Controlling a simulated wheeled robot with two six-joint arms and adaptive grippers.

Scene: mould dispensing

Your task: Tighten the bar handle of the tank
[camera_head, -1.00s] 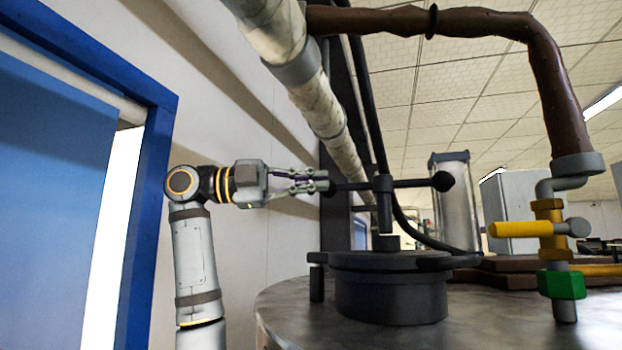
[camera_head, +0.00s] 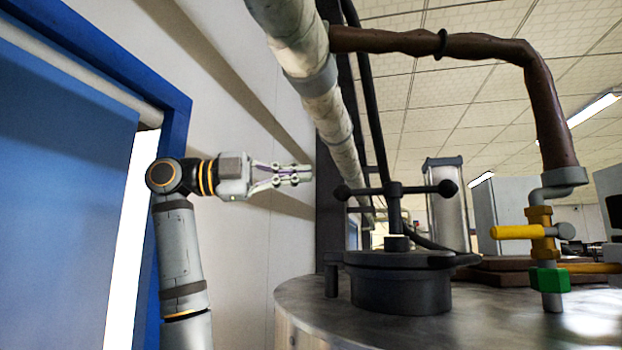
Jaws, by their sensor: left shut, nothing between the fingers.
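The black bar handle (camera_head: 416,189) stands on a screw post above the round dark lid (camera_head: 400,285) of the metal tank (camera_head: 480,318). The bar lies roughly level, with a ball at each end; its left ball is at the middle of the view. My left gripper (camera_head: 309,174) is shut and empty. It points right, to the left of the bar's left ball, with a clear gap between them in the picture. My right gripper is not in view.
A wrapped pale pipe (camera_head: 330,115) slants down behind the handle. A brown pipe (camera_head: 545,100) drops to a yellow-handled valve (camera_head: 515,232) at the right. A blue door (camera_head: 60,190) stands at the far left. Free room lies around my left gripper.

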